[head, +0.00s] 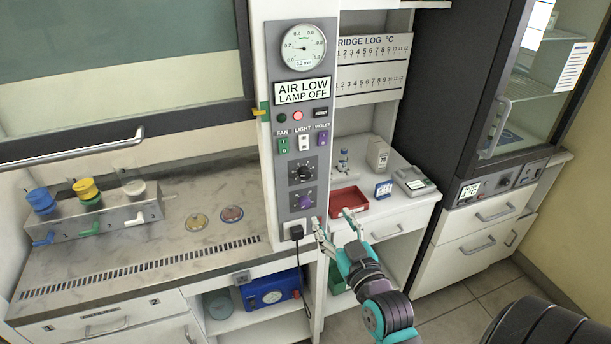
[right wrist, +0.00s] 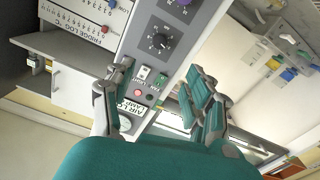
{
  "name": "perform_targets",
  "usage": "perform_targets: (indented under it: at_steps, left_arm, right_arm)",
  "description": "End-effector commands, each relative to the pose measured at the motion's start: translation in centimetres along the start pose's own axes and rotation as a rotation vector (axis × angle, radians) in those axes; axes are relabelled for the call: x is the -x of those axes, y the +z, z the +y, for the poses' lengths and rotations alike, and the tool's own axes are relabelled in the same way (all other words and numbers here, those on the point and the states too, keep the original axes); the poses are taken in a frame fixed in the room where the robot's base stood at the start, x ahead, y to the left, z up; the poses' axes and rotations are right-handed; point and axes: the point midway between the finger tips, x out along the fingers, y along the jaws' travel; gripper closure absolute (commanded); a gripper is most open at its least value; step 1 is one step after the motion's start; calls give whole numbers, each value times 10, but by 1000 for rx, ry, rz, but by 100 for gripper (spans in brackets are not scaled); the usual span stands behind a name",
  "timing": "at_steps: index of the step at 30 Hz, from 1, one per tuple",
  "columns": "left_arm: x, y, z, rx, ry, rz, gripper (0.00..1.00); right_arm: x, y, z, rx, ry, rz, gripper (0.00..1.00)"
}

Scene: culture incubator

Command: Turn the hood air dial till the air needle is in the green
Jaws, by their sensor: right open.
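The air gauge (head: 303,47) is round and white, at the top of the grey control panel (head: 284,215) in the head view. Its needle points left, outside the small green arc at the top. The sign below (head: 303,91) reads "AIR LOW LAMP OFF". A black dial (head: 302,171) sits low on the panel, above a purple dial (head: 304,201). The black dial also shows in the right wrist view (right wrist: 160,42), ahead of the fingers. My right gripper (head: 334,221) is open and empty, below and right of both dials, apart from them. My left gripper is not in view.
Fan, light and violet switches (head: 303,142) sit above the dials. A black plug (head: 296,232) is below them. A red tray (head: 347,200) and small boxes stand on the right counter. The hood bench (head: 150,245) holds a rack with coloured caps and two dishes.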

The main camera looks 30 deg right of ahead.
Motion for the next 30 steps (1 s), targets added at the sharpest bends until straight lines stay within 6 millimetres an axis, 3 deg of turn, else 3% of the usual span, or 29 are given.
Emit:
perform_targets:
  at_steps: [6,18,24,30]
  left_arm:
    - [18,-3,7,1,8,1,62]
    - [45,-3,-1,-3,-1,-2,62]
    - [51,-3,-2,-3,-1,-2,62]
    - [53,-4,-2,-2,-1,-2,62]
  right_arm:
    - [-43,-5,1,-2,0,2,46]
    - [-128,-3,0,-2,-1,0,46]
    - [-155,-2,-1,-1,-2,0,46]
    - [-164,0,-1,-1,-1,0,46]
